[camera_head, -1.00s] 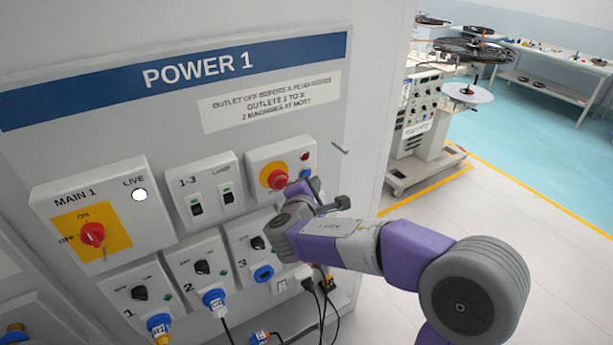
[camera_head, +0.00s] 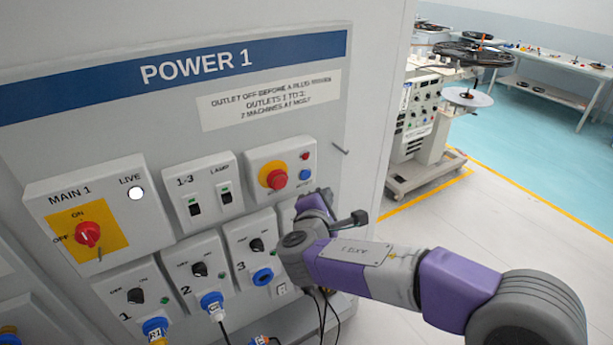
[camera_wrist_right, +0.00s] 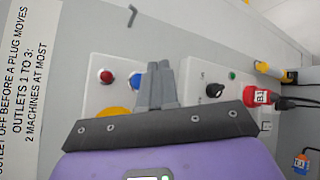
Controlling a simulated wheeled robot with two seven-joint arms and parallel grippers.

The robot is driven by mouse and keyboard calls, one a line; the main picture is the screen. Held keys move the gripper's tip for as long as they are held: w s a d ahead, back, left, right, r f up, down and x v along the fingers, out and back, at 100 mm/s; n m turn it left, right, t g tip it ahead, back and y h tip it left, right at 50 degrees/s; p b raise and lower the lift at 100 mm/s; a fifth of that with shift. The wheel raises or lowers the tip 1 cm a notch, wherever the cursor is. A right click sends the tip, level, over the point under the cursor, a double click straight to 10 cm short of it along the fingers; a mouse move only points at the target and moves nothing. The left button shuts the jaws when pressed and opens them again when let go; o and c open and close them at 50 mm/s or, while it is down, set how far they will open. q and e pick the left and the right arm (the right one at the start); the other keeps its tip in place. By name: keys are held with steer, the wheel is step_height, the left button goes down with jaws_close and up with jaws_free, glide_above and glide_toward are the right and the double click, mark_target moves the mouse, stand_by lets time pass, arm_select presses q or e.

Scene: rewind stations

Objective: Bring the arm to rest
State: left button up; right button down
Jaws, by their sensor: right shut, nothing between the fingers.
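My right arm reaches in from the lower right in the head view, in front of the POWER 1 panel (camera_head: 120,105). Its purple wrist covers part of the panel right of outlet 3. In the right wrist view my right gripper (camera_wrist_right: 161,72) has its grey fingers together with nothing between them. The fingers stand in front of the panel box with the red lamp (camera_wrist_right: 105,76), the blue button (camera_wrist_right: 136,81) and a yellow-ringed button, partly hidden. I cannot tell the exact gap to the panel. My left gripper is not in view.
The MAIN 1 switch (camera_head: 88,234), the red stop button (camera_head: 274,178) and outlets with blue plugs (camera_head: 212,303) are on the panel. Dark cables hang below the arm. A machine (camera_head: 425,125) stands at the back right. The floor (camera_head: 500,225) right of the panel is clear.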

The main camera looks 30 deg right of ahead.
stand_by(0.3)
steer(key=s+a+f+g+y, duration=0.1)
steer(key=a+f+g+y, duration=0.15)
steer(key=f, duration=0.75)
steer(key=s+a+f+g+y, duration=0.1)
steer(key=a+f+g+y, duration=0.15)
steer(key=f, duration=0.65)
steer(key=s+a+f+m+g+y+b, duration=0.1)
steer(key=s+a+f+m+g+y, duration=0.1)
steer(key=s+f+m, duration=0.4)
steer(key=s+a+f+m+g+y+b, duration=0.1)
steer(key=s+a+f+m+y, duration=0.3)
steer(key=f, duration=1.2)
steer(key=s+a+f+m+g+y+b, duration=0.1)
steer(key=s+a+f+m+g+y, duration=0.2)
steer(key=s+a+f+m, duration=0.5)
step_height(320, 180, down, 3)
steer(key=shift+s+a+r+m, duration=0.1)
steer(key=shift+s+a+m, duration=0.05)
steer(key=shift+m, duration=0.45)
